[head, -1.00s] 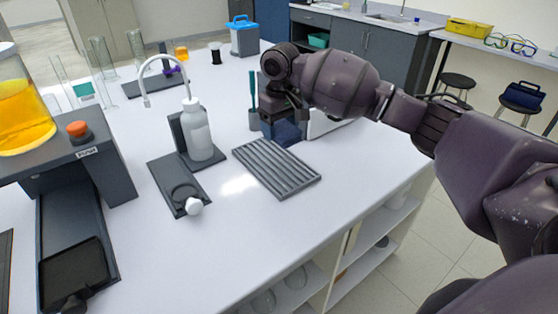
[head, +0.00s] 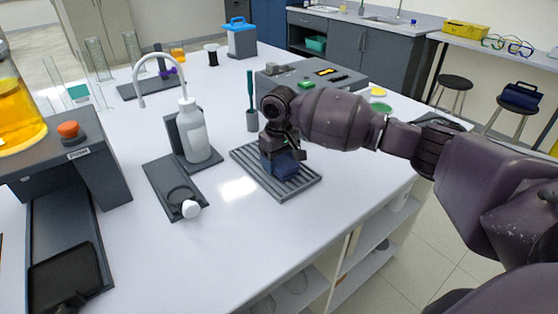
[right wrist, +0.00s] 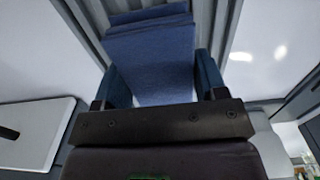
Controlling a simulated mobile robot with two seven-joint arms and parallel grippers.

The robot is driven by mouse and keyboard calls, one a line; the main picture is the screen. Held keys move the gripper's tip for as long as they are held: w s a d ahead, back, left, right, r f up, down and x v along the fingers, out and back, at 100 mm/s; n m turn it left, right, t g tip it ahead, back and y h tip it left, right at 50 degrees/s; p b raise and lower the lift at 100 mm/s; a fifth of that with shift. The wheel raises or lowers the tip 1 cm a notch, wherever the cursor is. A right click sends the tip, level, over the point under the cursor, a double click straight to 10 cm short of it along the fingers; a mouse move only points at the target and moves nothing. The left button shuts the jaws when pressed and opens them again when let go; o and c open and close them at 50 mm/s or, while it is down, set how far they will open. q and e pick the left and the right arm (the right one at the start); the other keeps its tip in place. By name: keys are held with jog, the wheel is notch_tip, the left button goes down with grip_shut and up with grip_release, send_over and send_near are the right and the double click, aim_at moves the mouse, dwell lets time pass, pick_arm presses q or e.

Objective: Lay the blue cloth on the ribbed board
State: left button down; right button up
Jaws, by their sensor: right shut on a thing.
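The blue cloth (head: 287,172) is folded and held low at the grey ribbed board (head: 305,187). My right gripper (head: 279,158) is above the board, shut on the cloth. In the right wrist view the cloth (right wrist: 150,62) hangs between the fingers of my right gripper (right wrist: 160,85), with the board's ribs (right wrist: 206,22) behind it. The arm and gripper hide part of the cloth and board. I cannot tell whether the cloth touches the ribs. My left gripper is not in view.
A white bottle (head: 195,140) with a curved spout stands left of the board, near a dark plate (head: 160,178). A cup with a teal tool (head: 251,115) and a grey device (head: 345,80) are behind. The white bench front (head: 215,250) is clear.

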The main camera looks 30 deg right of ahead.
aim_at(279, 159)
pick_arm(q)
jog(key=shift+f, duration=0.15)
pick_arm(e)
jog(key=o, duration=0.9)
jog(key=shift+c, duration=0.2)
pick_arm(q)
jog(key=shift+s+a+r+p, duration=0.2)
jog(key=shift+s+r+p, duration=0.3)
jog(key=shift+p, duration=0.6)
pick_arm(e)
notch_tip(279, 159, up, 12)
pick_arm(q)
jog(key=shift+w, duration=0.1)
pick_arm(e)
jog(key=shift+r, duration=0.1)
